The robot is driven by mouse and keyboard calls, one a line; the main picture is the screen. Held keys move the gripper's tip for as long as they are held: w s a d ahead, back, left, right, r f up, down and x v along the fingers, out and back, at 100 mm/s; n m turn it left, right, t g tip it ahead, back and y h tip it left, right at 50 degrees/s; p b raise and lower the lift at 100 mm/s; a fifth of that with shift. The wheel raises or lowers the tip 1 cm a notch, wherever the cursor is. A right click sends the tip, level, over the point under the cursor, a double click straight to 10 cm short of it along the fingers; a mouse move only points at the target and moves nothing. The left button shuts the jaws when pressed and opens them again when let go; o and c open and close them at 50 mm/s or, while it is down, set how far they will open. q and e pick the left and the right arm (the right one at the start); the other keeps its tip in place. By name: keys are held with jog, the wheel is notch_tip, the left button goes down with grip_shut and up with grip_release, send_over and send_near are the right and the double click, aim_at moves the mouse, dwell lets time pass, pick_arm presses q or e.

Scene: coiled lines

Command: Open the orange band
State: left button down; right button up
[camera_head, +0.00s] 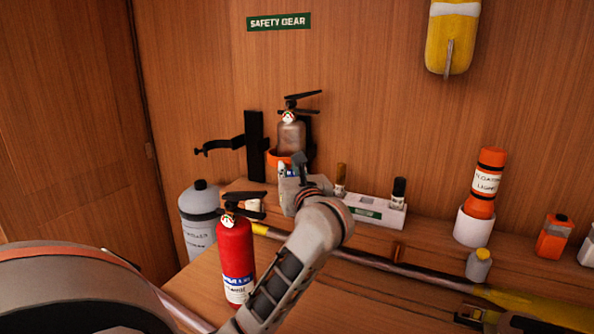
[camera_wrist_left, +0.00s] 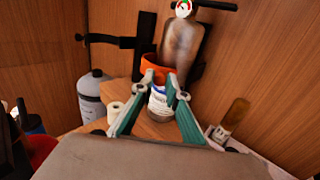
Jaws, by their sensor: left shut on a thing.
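The orange band (camera_head: 279,156) is wrapped around a worn grey extinguisher (camera_head: 292,137) held upright at a black wall bracket. It also shows in the left wrist view (camera_wrist_left: 155,68), and no opening in it is visible. My left gripper (camera_head: 291,169) is at the extinguisher's lower body, just below the band. The fingers hide part of the band's lower edge. My right gripper is not in view.
A black bracket arm (camera_head: 222,147) sticks out left of the extinguisher. A grey bottle (camera_head: 200,215) and red extinguisher (camera_head: 236,255) stand near my left arm. A white box (camera_head: 375,211), an orange light (camera_head: 486,185) and a small bottle (camera_head: 478,265) are to the right.

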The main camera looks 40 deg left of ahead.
pick_arm(q)
jog(key=shift+s+a+m+t+h, duration=0.2)
jog(key=shift+s+m+t+h, duration=0.1)
jog(key=shift+s+m+t, duration=0.15)
jog(key=shift+w, duration=0.1)
jog(key=c, duration=2)
grip_release()
jog(key=v, duration=1.2)
